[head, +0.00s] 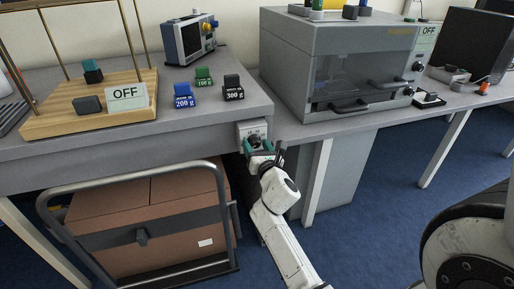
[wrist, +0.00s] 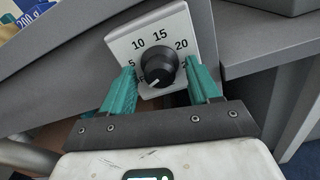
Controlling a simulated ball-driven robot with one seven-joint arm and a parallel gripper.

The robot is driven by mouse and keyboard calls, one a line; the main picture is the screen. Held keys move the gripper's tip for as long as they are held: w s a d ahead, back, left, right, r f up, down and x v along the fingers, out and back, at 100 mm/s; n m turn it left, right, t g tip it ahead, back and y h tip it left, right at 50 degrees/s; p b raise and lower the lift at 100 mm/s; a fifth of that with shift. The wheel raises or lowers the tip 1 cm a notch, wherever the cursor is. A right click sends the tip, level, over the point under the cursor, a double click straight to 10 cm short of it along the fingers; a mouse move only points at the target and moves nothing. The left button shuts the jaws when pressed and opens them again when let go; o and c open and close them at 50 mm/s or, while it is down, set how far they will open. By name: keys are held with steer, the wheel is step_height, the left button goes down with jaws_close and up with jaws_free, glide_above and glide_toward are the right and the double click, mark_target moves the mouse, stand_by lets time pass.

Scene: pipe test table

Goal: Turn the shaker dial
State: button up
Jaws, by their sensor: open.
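The shaker dial (wrist: 159,68) is a round black knob on a light square plate (wrist: 124,45) with numbers, among them 5, 10, 15 and 20. The plate is on the front edge of the table, and in the head view the dial (head: 254,139) is partly hidden by my gripper. My gripper (wrist: 161,82) has teal fingers, one on each side of the knob. It is open, with a visible gap between each finger and the knob in the wrist view. In the head view my gripper (head: 259,147) is right in front of the plate.
A wooden stand (head: 75,122) with an OFF sign is on the left table, near blue, green and black weights (head: 233,88). A grey cabinet (head: 300,60) stands on the right table. A cart with a cardboard box (head: 150,205) is below, left of my arm.

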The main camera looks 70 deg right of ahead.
steer(key=c, duration=1)
steer(key=shift+c, duration=0.2)
